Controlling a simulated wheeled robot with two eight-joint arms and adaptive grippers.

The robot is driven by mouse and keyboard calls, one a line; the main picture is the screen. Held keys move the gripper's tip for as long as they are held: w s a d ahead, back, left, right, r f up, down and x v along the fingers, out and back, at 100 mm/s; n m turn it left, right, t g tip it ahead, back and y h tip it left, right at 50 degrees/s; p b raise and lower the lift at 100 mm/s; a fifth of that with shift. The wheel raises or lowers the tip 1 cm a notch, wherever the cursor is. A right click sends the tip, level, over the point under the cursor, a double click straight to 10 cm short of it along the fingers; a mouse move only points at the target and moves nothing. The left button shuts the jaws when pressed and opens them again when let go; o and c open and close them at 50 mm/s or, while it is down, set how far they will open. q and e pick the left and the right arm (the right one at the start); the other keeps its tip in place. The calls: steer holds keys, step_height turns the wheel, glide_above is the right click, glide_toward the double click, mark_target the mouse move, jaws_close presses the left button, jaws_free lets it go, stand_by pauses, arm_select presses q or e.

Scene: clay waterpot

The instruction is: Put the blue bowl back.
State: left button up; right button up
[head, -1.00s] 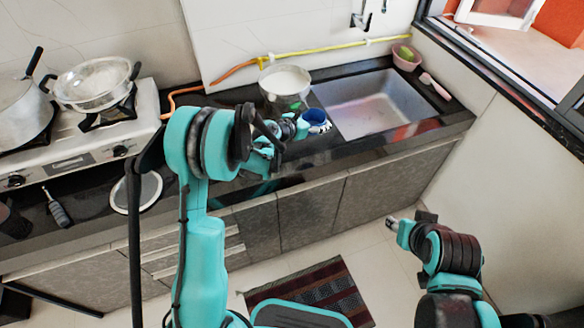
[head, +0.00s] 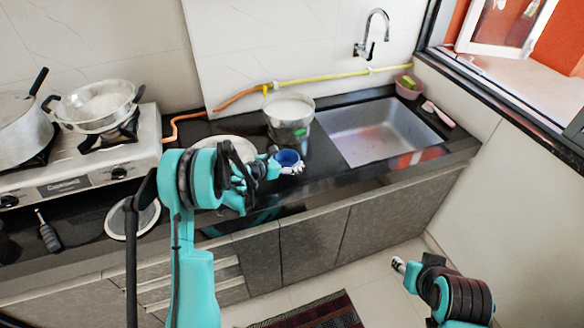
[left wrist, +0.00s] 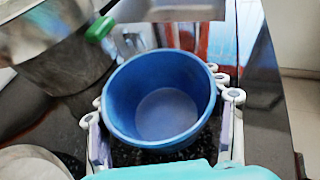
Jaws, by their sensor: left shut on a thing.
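The blue bowl (head: 288,158) is small and round, and my left gripper (head: 289,166) is shut on it over the black counter (head: 330,180). In the left wrist view the bowl (left wrist: 160,110) sits upright between the fingers of the left gripper (left wrist: 163,125), its inside empty. I cannot tell whether its base touches the counter. My right gripper (head: 398,264) is low at the right, away from the counter, and its fingers are too small to read.
A metal pot (head: 289,118) stands just behind the bowl; it also shows in the left wrist view (left wrist: 60,55). A pale plate (head: 228,146) lies left of it, partly hidden by my arm. The sink (head: 372,132) is at the right, the stove (head: 100,160) at the left.

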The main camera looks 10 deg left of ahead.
arm_select(q)
step_height(320, 180, down, 2)
steer(key=shift+f+b, duration=0.25)
steer(key=shift+b, duration=0.1)
steer(key=shift+w, duration=0.1)
steer(key=shift+r, duration=0.15)
arm_select(e)
steer(key=shift+f, duration=0.6)
arm_select(q)
steer(key=shift+f, duration=0.35)
steer(key=o, duration=1.3)
steer(key=shift+o, duration=0.2)
steer(key=shift+r, duration=0.1)
arm_select(e)
steer(key=shift+f, duration=0.25)
